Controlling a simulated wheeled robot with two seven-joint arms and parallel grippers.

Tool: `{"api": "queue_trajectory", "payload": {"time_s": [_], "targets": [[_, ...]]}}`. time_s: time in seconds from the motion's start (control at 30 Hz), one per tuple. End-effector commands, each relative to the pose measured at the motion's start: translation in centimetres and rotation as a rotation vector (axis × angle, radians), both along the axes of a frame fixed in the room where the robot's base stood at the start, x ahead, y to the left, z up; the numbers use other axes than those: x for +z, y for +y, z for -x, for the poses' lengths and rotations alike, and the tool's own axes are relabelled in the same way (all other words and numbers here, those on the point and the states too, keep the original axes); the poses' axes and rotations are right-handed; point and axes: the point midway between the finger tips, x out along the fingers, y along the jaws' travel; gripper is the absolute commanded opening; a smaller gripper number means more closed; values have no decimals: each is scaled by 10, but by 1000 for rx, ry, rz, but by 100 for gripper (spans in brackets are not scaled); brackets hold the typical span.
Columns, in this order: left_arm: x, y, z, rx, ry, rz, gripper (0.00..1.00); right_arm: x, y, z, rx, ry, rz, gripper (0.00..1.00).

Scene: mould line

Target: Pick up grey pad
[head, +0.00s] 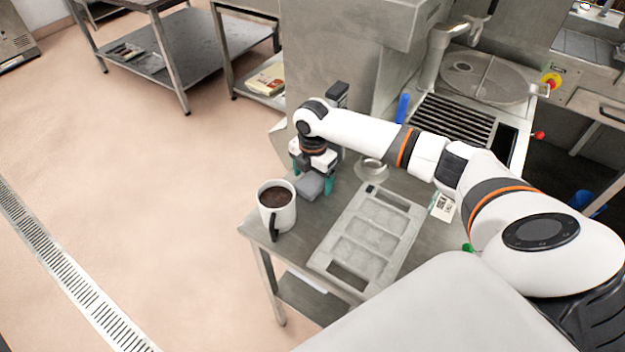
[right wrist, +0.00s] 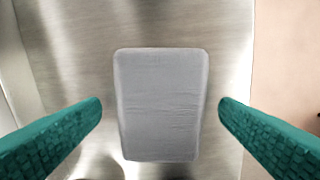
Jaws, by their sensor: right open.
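The grey pad (right wrist: 161,105) lies on the steel table top in the right wrist view, a rounded grey block between the two green fingers. In the head view the grey pad (head: 309,186) shows just below my right gripper (head: 318,184), partly hidden by it. My right gripper also shows in the right wrist view (right wrist: 160,108); it is open, with a gap on each side of the pad and nothing held. My left gripper is not in view.
A white mug (head: 277,212) of dark liquid stands left of the pad near the table's edge. A grey mould tray (head: 367,240) lies to the right. A small metal bowl (head: 371,171), a label card (head: 443,206) and a blue-handled tool (head: 402,107) are nearby.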

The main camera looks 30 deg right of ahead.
Motion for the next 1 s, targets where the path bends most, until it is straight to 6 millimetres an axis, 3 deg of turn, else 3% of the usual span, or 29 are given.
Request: {"api": "queue_trajectory", "payload": {"time_s": [0.27, 0.5, 0.57, 0.83, 1.0], "targets": [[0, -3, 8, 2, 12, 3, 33, -3, 0, 0, 1, -1, 1, 83], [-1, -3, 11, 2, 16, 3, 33, -3, 0, 0, 0, -1, 1, 44], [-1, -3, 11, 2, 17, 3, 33, -3, 0, 0, 0, -1, 0, 37], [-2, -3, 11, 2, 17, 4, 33, 1, 0, -1, 0, -3, 0, 37], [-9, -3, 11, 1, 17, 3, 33, 25, -1, -1, 1, -6, 0, 37]]}}
